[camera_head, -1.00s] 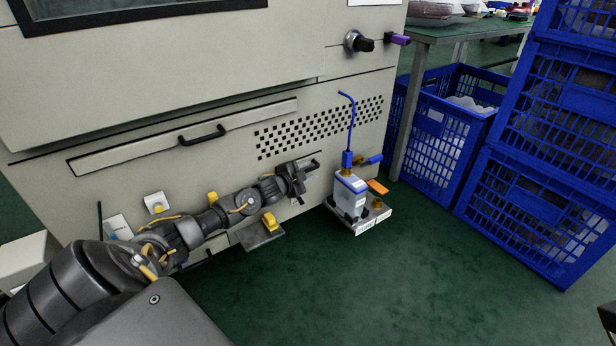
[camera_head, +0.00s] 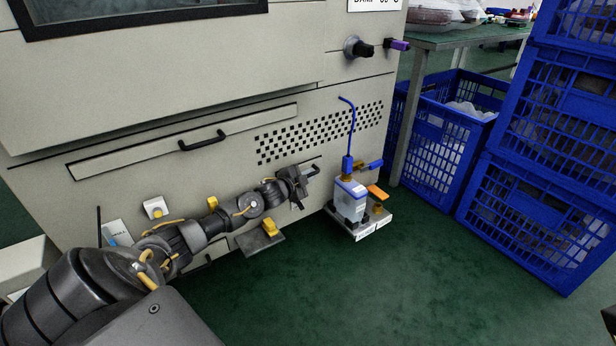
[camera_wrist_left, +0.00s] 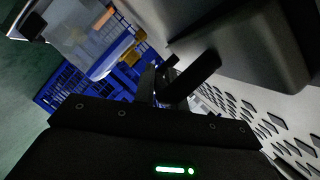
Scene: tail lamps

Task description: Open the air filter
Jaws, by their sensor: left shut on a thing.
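My left gripper (camera_head: 306,188) is low in front of the pale machine's lower front, under the perforated vent (camera_head: 320,130). It is shut on a small black part that looks like a handle (camera_head: 313,170); the contact is partly hidden. In the wrist view the black fingers (camera_wrist_left: 172,85) sit close to the pale front, and the held part is too dark to make out. A long narrow panel with a black bar handle (camera_head: 202,140) is up and left of the gripper, closed. I cannot tell which panel is the air filter.
A white and blue unit (camera_head: 350,195) with a blue tube, brass fittings and an orange lever stands on a bracket just right of the gripper. Blue crates (camera_head: 540,205) stand farther right. The green floor (camera_head: 330,290) in front is clear.

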